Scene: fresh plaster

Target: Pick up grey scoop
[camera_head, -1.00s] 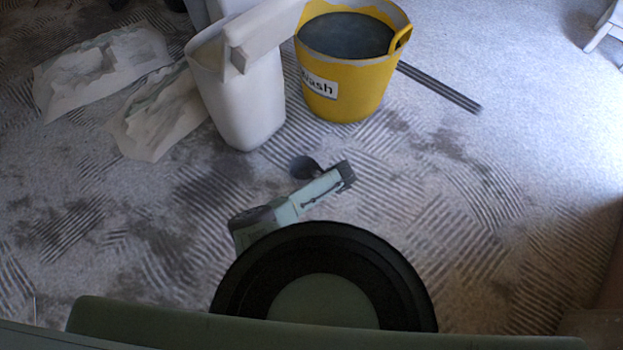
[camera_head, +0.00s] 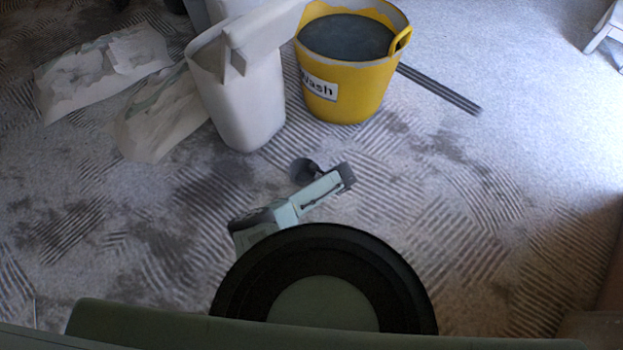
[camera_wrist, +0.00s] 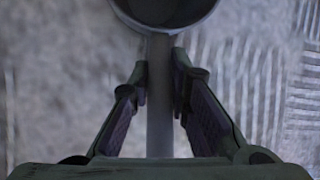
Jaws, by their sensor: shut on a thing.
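The grey scoop (camera_wrist: 160,115) shows in the wrist view, its straight handle running down between my two fingers. Its round bowl (camera_wrist: 168,10) is at the top edge, partly cut off. My gripper (camera_wrist: 160,72) is shut on the handle. In the head view the scoop's bowl (camera_head: 304,171) shows as a small dark round shape beside the end of my arm, over the carpet. The rest of the scoop is hard to make out there. I cannot tell how high it is above the floor.
A white bin (camera_head: 240,110) and a yellow tub (camera_head: 345,98) of grey liquid, labelled "Wash", stand beyond the scoop. Crumpled pale bags (camera_head: 100,72) lie at left. A dark bar (camera_head: 440,88) lies right of the tub.

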